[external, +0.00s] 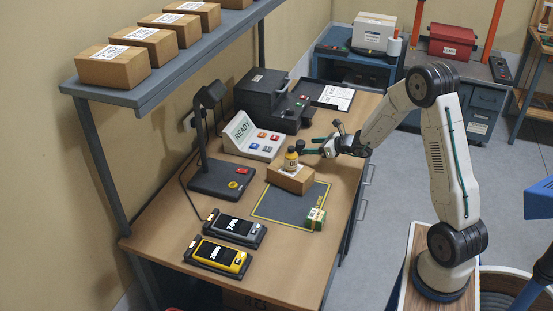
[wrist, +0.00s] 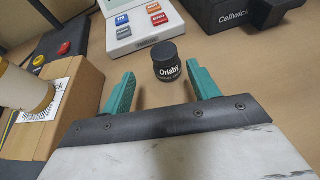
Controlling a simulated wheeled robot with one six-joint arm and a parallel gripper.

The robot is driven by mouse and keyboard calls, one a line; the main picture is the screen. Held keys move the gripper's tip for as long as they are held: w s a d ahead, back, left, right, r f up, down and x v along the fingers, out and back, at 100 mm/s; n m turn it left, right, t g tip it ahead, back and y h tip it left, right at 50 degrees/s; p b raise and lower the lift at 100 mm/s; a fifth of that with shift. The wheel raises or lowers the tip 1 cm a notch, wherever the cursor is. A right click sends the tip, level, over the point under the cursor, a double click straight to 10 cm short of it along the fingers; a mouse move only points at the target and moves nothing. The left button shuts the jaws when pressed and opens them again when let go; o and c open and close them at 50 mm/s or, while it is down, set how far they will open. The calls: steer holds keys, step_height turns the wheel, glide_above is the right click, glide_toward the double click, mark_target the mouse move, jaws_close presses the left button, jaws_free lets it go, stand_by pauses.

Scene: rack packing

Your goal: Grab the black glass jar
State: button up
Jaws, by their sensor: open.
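The black glass jar (wrist: 167,62) stands upright on the table in the wrist view, with white "Orlaby" lettering on its side. My gripper (wrist: 161,74) is open, with one green finger on either side of the jar's line. The jar sits just ahead of the fingertips, roughly centred between them. No contact shows. In the external view my gripper (external: 316,148) reaches in from the right, low over the table.
The white button panel (external: 252,137) and black printer (external: 267,100) stand beyond the jar.

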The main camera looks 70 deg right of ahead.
mark_target(297, 144)
steer(key=shift+w+f, duration=0.25)
steer(key=shift+f, duration=0.1)
steer(key=x, duration=0.4)
steer(key=d+r+x, duration=0.1)
steer(key=x, duration=0.2)
steer(key=shift+w, duration=0.25)
steer(key=c, duration=1.1)
